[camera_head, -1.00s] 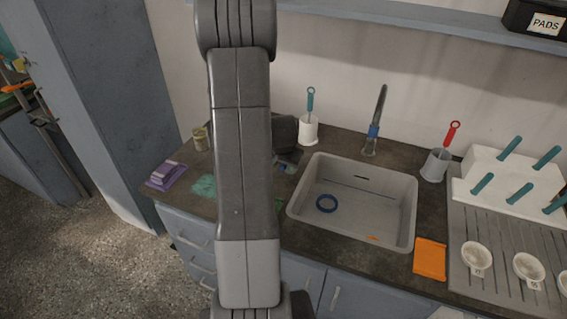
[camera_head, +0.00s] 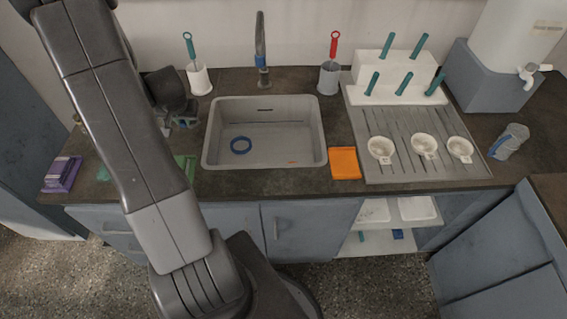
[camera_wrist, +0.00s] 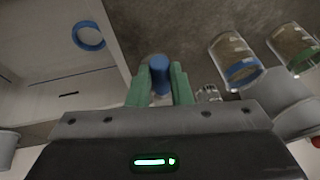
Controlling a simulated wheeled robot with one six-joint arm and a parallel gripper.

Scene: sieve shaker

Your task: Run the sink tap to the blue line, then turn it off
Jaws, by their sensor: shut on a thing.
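The grey tap (camera_head: 261,48) stands upright behind the sink (camera_head: 213,135) and has a blue collar. I see no water flowing from it. My gripper (camera_wrist: 160,86), with green fingers, is shut on a blue cylindrical piece (camera_wrist: 159,64). I cannot tell what this piece belongs to. In the head view my gripper (camera_head: 184,122) is at the counter left of the sink, partly hidden by my arm. A clear vessel with a blue band (camera_wrist: 238,68) is right of it in the wrist view.
Another clear vessel with a green band (camera_wrist: 296,50) is beside the first. White and grey brush holders (camera_head: 199,80) (camera_head: 329,80) stand behind the sink. An orange cloth (camera_head: 345,163) and a drainboard (camera_head: 375,178) with white cups are to the right. A purple block (camera_head: 62,174) lies far left.

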